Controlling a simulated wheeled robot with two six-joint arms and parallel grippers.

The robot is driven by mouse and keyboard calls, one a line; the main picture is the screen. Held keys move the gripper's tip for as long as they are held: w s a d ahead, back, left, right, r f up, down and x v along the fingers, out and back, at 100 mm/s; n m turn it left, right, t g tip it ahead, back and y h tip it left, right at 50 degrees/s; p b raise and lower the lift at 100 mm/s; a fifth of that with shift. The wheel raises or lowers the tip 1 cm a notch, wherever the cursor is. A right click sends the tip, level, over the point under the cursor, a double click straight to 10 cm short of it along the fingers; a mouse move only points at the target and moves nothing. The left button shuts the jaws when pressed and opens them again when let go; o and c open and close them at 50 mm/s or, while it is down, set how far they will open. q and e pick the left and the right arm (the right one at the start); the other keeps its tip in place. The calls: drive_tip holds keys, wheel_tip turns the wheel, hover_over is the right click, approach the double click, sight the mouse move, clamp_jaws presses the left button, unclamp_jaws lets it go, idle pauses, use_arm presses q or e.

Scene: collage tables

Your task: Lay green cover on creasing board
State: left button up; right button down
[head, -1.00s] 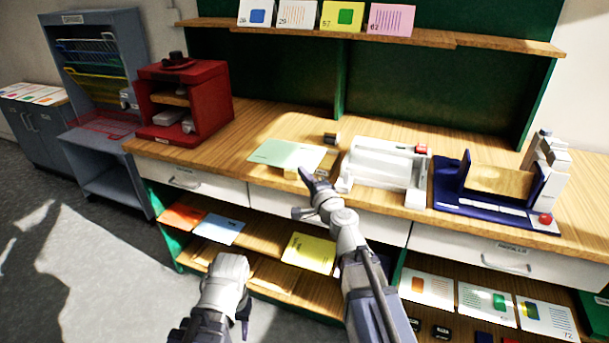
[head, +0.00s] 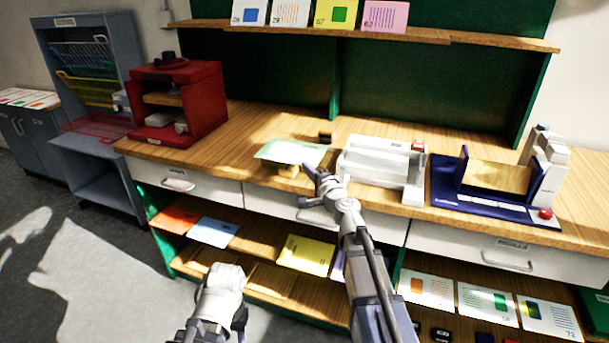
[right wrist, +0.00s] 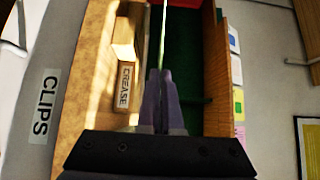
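The green cover (head: 288,152) is a thin pale green sheet, raised a little above the worktop. My right gripper (head: 318,178) is shut on its right front edge. In the right wrist view the fingers (right wrist: 160,85) close on the sheet (right wrist: 163,35), which shows edge-on as a thin line. The creasing board (right wrist: 125,85), a wooden piece labelled CREASE, lies below and beside the sheet. In the head view, its front wooden part (head: 288,171) shows under the cover; the rest is partly hidden. My left gripper (head: 225,275) is low in front of the shelves; its fingers cannot be made out.
A white machine (head: 380,165) stands just right of the cover, with a navy device (head: 495,185) beyond it. A red cabinet (head: 178,102) stands at the left. Worktop between the cabinet and cover is clear. A yellow sheet (head: 306,254) lies on the lower shelf.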

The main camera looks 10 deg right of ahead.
sight(310, 185)
drive_tip(key=shift+w+d+f+b, duration=0.2)
drive_tip(key=shift+w+f+b, duration=0.1)
drive_tip(key=shift+f+b, duration=0.3)
drive_tip(key=shift+w+d+f+b, duration=0.3)
drive_tip(key=shift+f+b, duration=0.2)
drive_tip(key=shift+f, duration=0.15)
drive_tip(key=shift+w+d+f+b, duration=0.15)
drive_tip(key=shift+w+f+b, duration=0.15)
drive_tip(key=shift+f+b, duration=0.3)
drive_tip(key=c, duration=1)
unclamp_jaws()
drive_tip(key=s+d, duration=0.1)
drive_tip(key=s, duration=0.6)
drive_tip(key=shift+s+d, duration=0.25)
drive_tip(key=shift+s, duration=0.05)
drive_tip(key=shift+a, duration=0.1)
